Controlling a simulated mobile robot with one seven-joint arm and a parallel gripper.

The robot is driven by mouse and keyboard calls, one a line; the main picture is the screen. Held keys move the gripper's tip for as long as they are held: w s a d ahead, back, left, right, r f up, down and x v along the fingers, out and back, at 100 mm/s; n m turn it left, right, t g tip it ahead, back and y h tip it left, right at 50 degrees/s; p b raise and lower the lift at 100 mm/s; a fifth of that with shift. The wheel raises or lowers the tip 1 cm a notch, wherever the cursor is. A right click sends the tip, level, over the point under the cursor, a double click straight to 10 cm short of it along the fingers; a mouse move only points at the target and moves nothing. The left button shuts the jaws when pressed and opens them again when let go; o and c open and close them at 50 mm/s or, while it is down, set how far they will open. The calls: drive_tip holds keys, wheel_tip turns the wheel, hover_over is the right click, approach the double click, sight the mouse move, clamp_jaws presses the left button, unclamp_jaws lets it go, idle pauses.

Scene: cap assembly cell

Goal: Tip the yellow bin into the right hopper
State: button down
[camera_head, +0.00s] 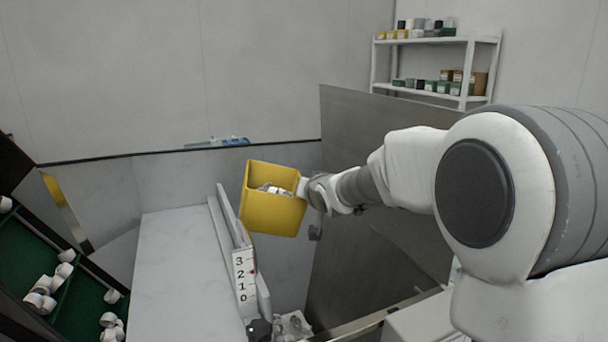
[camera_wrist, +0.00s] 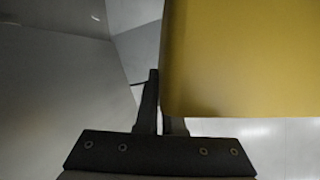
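The yellow bin (camera_head: 273,213) is up in the air near the middle of the head view, tilted, with several small white and grey pieces inside. My gripper (camera_head: 304,188) is at its right side and is shut on the bin's wall. In the wrist view the bin's yellow wall (camera_wrist: 245,60) fills the upper right, with my gripper's dark fingers (camera_wrist: 163,115) at its edge; one finger is partly hidden behind the wall. I cannot clearly tell which part is the right hopper; a large grey sloped panel (camera_head: 365,215) stands right of the bin.
A white rail with a 3-2-1-0 scale (camera_head: 241,277) stands below the bin, beside a bare pale surface (camera_head: 178,270). Green trays with white caps (camera_head: 45,290) are at left. A shelf of small goods (camera_head: 425,92) is at back right.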

wheel_tip(320, 180, down, 10)
drive_tip(key=a+m+t+y+b, duration=0.1)
drive_tip(key=m+t+y, duration=0.3)
drive_tip(key=m, duration=1.2)
drive_tip(key=shift+m+y+b, duration=0.35)
drive_tip(key=shift+m+y, duration=0.05)
drive_tip(key=shift+y, duration=0.5)
drive_tip(key=shift+s+a+r, duration=0.1)
